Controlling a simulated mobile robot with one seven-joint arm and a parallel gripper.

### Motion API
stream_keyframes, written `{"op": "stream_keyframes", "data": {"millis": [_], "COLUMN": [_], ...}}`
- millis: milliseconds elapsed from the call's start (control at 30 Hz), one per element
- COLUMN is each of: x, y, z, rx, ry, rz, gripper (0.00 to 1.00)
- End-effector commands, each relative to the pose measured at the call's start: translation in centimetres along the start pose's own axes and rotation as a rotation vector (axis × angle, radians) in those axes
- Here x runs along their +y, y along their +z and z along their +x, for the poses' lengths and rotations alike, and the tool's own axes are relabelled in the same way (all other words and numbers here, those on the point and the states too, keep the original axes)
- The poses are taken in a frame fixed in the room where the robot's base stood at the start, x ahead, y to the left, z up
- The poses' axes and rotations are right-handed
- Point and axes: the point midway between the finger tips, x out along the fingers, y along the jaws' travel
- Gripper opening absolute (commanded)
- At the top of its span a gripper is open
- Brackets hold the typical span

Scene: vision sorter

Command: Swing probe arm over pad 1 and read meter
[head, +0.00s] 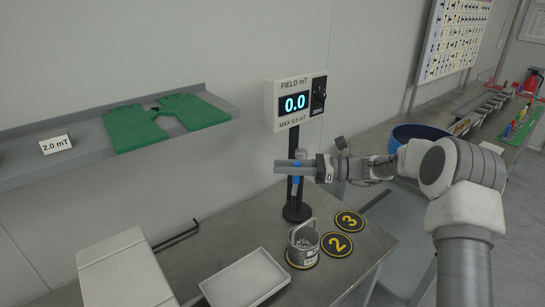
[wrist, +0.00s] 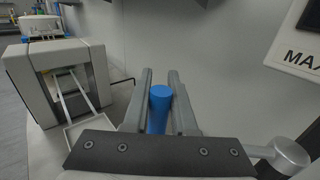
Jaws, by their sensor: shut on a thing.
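My gripper (head: 281,167) is in front of the post, below the meter, shut on a blue upright handle (head: 297,187). In the wrist view the handle (wrist: 158,112) stands between the two fingers. How it joins the probe arm is hidden. Pad 2 (head: 337,244) and pad 3 (head: 350,220) lie bare on the bench.
A white tray (head: 245,279) lies left of the cup. A pale box (head: 124,272) stands further left. A wall shelf (head: 85,157) holds green gloves (head: 165,121) and a 2.0 mT card (head: 57,145). A blue bin (head: 416,134) is behind my arm. A grey-framed machine (wrist: 58,85) shows in the wrist view.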

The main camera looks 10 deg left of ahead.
Motion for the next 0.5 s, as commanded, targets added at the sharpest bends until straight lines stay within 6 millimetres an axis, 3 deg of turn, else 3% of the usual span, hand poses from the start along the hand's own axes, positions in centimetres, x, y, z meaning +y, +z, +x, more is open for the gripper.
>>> {"op": "stream_keyframes", "data": {"millis": [200, 500], "x": [0.7, 1.1], "y": [0.1, -0.2], "z": [-1.9, -2.8], "rx": [-0.001, -0.002], "ry": [0.005, 0.011], "rz": [0.002, 0.006], "gripper": [0.00, 0.00]}}
